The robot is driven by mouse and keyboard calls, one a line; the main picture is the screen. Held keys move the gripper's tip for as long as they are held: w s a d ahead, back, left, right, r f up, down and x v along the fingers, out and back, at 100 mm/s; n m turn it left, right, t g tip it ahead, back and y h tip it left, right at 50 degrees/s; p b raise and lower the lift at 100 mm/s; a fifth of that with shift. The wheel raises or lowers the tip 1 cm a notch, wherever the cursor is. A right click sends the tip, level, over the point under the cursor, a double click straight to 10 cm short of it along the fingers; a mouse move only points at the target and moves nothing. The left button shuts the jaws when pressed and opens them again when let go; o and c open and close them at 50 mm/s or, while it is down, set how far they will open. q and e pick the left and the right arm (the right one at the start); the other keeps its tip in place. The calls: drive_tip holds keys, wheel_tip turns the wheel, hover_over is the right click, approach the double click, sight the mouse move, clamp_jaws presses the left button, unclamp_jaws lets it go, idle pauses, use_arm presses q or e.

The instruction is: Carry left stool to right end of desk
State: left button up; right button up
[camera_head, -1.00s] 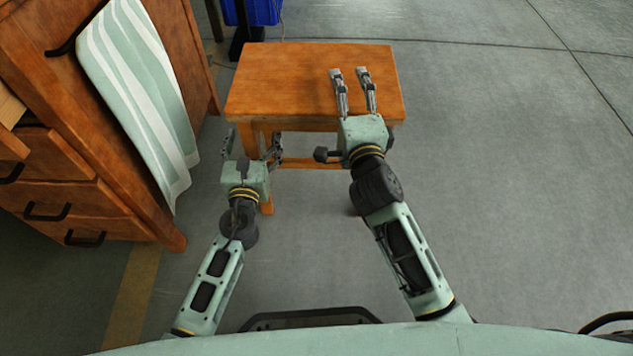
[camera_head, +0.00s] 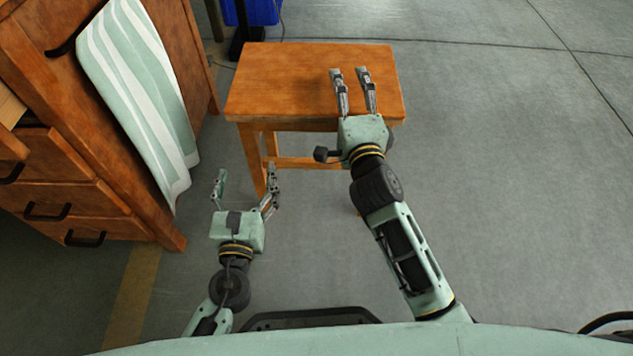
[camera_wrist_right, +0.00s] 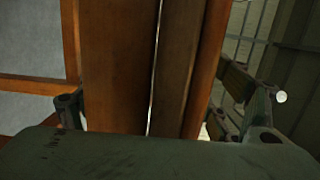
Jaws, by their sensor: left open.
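A wooden stool (camera_head: 300,75) with an orange-brown square seat stands upright on the floor in front of me; no other stool is visible. My right gripper (camera_head: 351,72) reaches over the seat's near right part in the head view, its two fingers apart. In the right wrist view, brown wood (camera_wrist_right: 115,60) fills the space between its fingers; I cannot tell whether they grip it. My left gripper (camera_head: 244,172) is open and empty, in front of the stool's near left leg. A wooden desk (camera_head: 100,195) with drawers stands at the left.
A green-and-white striped towel (camera_head: 140,95) hangs over the desk's side. A blue container (camera_head: 252,12) stands behind the stool at the top. A narrow gap lies between desk and stool. Open grey floor (camera_head: 520,190) extends on the right.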

drive_tip(key=o, duration=0.5)
drive_tip(key=shift+r, duration=0.15)
drive_tip(key=shift+o, duration=0.2)
drive_tip(key=s+d, duration=0.1)
drive_tip(key=s, duration=1.1)
